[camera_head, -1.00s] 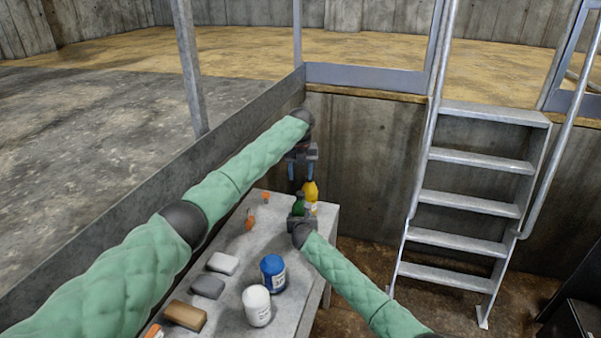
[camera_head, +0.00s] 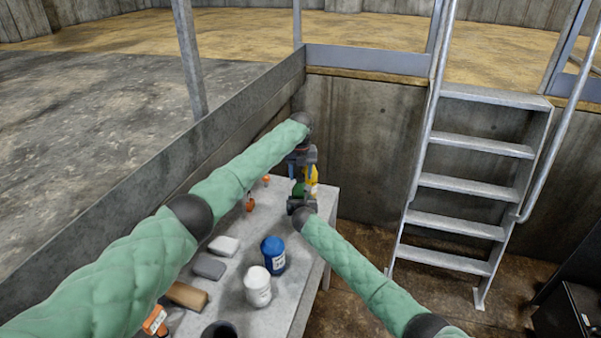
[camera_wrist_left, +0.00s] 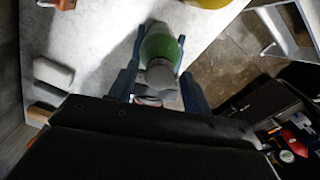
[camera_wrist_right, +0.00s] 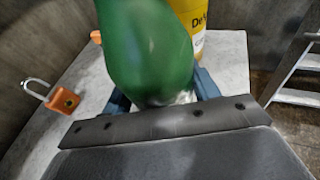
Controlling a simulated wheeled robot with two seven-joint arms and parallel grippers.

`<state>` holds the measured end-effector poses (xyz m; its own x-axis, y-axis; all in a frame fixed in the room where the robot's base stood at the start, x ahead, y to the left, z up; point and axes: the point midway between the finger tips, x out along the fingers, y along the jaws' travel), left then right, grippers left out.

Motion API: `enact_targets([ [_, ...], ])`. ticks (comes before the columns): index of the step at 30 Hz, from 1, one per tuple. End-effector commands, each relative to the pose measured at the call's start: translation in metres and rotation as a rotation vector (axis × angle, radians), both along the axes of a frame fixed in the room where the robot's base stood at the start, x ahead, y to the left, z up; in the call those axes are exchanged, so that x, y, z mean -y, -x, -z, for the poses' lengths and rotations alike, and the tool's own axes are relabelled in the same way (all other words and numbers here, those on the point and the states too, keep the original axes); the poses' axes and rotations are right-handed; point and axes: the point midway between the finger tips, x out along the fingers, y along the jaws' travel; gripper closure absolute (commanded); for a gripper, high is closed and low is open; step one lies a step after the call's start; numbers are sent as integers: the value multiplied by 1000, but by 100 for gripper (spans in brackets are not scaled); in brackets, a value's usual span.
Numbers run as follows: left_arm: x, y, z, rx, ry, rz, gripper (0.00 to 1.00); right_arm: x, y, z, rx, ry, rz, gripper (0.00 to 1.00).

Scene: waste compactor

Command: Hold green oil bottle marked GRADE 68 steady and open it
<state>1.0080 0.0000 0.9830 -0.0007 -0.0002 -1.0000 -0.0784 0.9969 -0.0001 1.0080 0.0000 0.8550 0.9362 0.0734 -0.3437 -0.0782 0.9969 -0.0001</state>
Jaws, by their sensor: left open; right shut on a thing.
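The green oil bottle (camera_head: 298,188) stands upright near the far end of the table, partly hidden by my grippers. My right gripper (camera_head: 300,205) is shut on its lower body; the right wrist view shows the green bottle (camera_wrist_right: 145,50) between the fingers (camera_wrist_right: 163,95). My left gripper (camera_head: 302,170) is open, pointing down above the bottle. In the left wrist view its fingers (camera_wrist_left: 158,88) stand apart on either side of the bottle's grey cap (camera_wrist_left: 160,74). I cannot read a GRADE 68 marking.
A yellow bottle (camera_wrist_right: 190,20) stands right behind the green one. Orange padlocks (camera_wrist_right: 66,100) lie to the left on the table (camera_head: 237,262). Blue (camera_head: 273,254) and white (camera_head: 257,286) containers and several blocks stand nearer. A metal ladder (camera_head: 465,190) is at the right.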

Motion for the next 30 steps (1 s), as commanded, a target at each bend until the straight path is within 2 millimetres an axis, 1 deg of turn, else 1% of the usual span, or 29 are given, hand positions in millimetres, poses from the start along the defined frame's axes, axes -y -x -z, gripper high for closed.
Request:
enact_targets([
  [1,0,0,0,0,0,0,57,0,0,0,0,0,0,100],
  [7,0,0,0,0,0,0,96,0,0,0,0,0,0,100],
  [13,0,0,0,0,0,-15,97,0,0,0,0,0,0,100],
  [16,0,0,0,0,1,-89,97,0,0,0,0,0,0,100],
  [20,0,0,-1,-1,1,-271,97,0,0,0,0,0,0,100],
  [30,1,0,-1,0,0,-798,97,0,0,0,0,0,0,100],
])
